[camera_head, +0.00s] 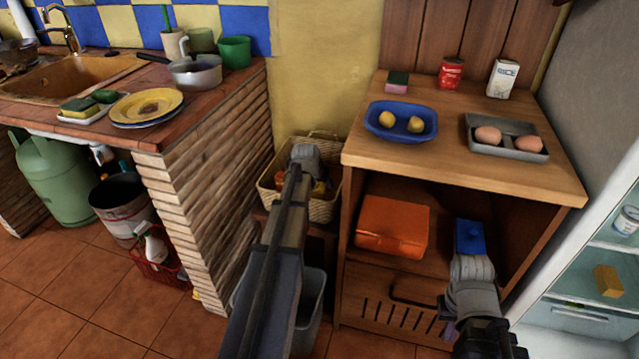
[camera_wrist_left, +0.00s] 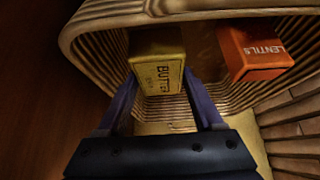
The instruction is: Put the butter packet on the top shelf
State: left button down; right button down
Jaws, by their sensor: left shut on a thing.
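The yellow butter packet (camera_wrist_left: 158,65) stands in the wicker basket (camera_wrist_left: 95,18), between the purple fingers of my left gripper (camera_wrist_left: 160,80), which is shut on it. In the head view my left arm reaches over the basket (camera_head: 328,208); its fingers are hidden there, and a bit of yellow (camera_head: 320,188) shows beside the wrist. My right gripper (camera_head: 449,318) is low in front of the wooden cabinet, and its jaws are not clear. A fridge at the right has a glass shelf (camera_head: 612,247) holding a can.
An orange lentils box (camera_wrist_left: 255,52) is beside the butter. The cabinet top (camera_head: 450,168) carries a blue bowl (camera_head: 400,133), a grey egg tray (camera_head: 500,153), a red can (camera_head: 451,72) and a white carton (camera_head: 502,78). An orange box (camera_head: 392,225) and blue box (camera_head: 469,236) are below. A yellow block (camera_head: 608,281) is in the fridge.

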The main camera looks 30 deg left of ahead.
aim_at(319, 184)
pick_arm(q)
notch_tip(319, 184, up, 4)
jog(key=p, duration=0.3)
jog(key=shift+r, duration=0.2)
